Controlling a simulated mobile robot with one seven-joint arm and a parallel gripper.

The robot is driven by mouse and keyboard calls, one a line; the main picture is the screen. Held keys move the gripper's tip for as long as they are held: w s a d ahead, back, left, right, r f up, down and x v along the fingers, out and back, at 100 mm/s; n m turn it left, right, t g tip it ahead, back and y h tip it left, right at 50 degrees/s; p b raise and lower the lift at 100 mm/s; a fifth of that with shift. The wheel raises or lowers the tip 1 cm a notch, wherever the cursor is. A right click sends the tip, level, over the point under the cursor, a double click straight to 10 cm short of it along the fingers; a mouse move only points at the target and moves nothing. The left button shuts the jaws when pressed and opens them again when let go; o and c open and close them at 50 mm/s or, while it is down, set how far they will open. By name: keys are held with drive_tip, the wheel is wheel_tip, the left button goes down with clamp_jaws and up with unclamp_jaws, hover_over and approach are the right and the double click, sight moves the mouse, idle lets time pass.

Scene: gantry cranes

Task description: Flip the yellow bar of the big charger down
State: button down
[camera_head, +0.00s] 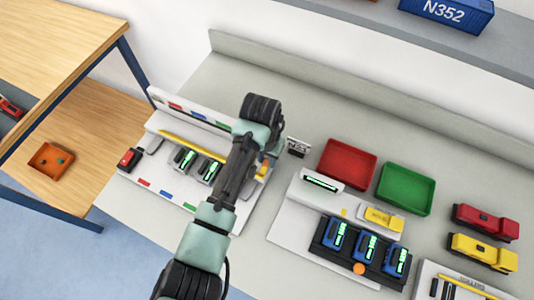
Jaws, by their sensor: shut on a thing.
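The big charger (150,150) is on the white board at the left of the bench, with black and green batteries (184,158) standing in it. Its yellow bar (190,145) runs along behind the batteries and passes out of sight behind my arm. A yellow piece (262,171), which looks like the bar's right end, shows just right of my arm. My gripper (266,163) is shut on the bar at this end. My wrist and forearm hide most of the fingers, the exact contact and the right part of the charger.
A second white board at right holds a black charger (330,250) with blue batteries and an orange button (359,269). Behind it stand a red tray (347,164) and a green tray (405,189). A small sign (297,147) stands close right of my gripper. Toy trucks (485,222) sit far right.

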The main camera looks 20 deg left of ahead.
drive_tip(key=shift+s+d+r+t+p, duration=0.15)
drive_tip(key=shift+s+t+p, duration=0.2)
drive_tip(key=shift+t, duration=0.2)
drive_tip(key=shift+s+a+r+t+p, duration=0.1)
drive_tip(key=shift+s+r+t+p, duration=0.1)
drive_tip(key=shift+t+p, duration=0.3)
drive_tip(key=shift+s+f+t+b, duration=0.1)
drive_tip(key=shift+s+t+b, duration=0.35)
drive_tip(key=shift+t, duration=0.8)
drive_tip(key=s+t+b, duration=0.1)
drive_tip(key=b, duration=0.1)
drive_tip(key=t+b, duration=0.2)
drive_tip(key=shift+s+f+t+b, duration=0.2)
drive_tip(key=shift+s+t+b, duration=0.1)
drive_tip(key=shift+s+b, duration=0.05)
drive_tip(key=b, duration=0.1)
drive_tip(key=t+b, duration=0.1)
drive_tip(key=shift+s+r+t+b, duration=0.2)
drive_tip(key=shift+s+t+b, duration=0.1)
drive_tip(key=shift+a+r, duration=0.15)
drive_tip(key=shift+a, duration=0.05)
drive_tip(key=c, duration=0.7)
unclamp_jaws()
drive_tip(key=shift+d, duration=0.1)
